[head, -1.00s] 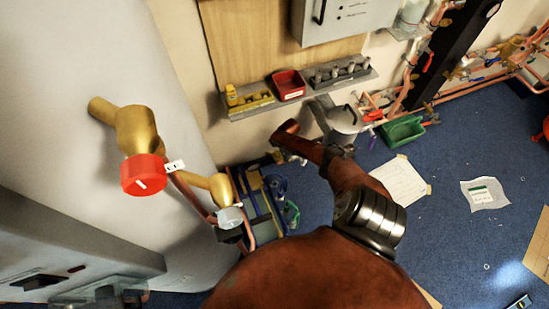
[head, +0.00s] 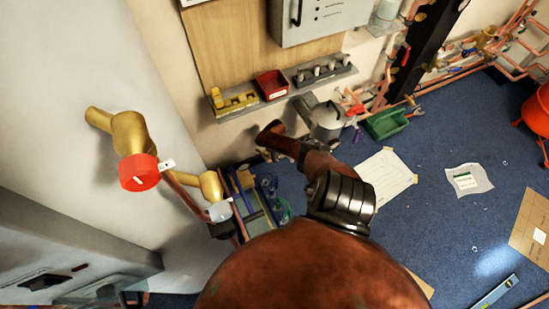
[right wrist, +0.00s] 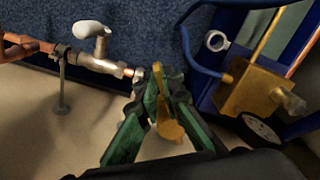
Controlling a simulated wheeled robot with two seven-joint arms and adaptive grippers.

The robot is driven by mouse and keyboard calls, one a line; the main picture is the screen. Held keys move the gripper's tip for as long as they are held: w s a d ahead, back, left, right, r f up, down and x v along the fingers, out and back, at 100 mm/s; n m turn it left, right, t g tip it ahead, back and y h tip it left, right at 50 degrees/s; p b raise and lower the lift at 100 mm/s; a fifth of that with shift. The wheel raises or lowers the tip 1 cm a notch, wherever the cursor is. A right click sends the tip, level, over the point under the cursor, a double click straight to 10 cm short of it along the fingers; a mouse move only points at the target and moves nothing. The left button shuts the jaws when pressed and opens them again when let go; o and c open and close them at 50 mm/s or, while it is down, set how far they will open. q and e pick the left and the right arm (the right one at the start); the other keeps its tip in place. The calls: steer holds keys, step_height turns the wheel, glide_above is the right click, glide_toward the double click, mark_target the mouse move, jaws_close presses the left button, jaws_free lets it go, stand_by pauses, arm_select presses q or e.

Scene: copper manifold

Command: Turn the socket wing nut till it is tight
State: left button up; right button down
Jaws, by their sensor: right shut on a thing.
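The brass-coloured wing nut (right wrist: 168,122) is between the green fingers of my right gripper (right wrist: 162,92) in the right wrist view. The gripper is shut on it, and the fingers hide part of it. A copper pipe (right wrist: 20,45) with a metal fitting (right wrist: 105,66) runs in from the left and ends close to the fingertips. In the head view my right gripper (head: 268,154) is small and dark, low by the wall at the end of the rust-coloured arm; the wing nut cannot be made out there. My left gripper is not in view.
A wall shelf (head: 325,76) with a red bin (head: 271,85) is above the gripper. A blue cart (right wrist: 205,75) with a wheel stands right of the fingers. A green bin (head: 387,123) and papers (head: 385,181) lie on the blue floor.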

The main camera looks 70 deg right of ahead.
steer(key=c, duration=2.1)
jaws_free()
steer(key=shift+r, duration=0.15)
step_height(320, 180, up, 12)
steer(key=shift+f, duration=0.2)
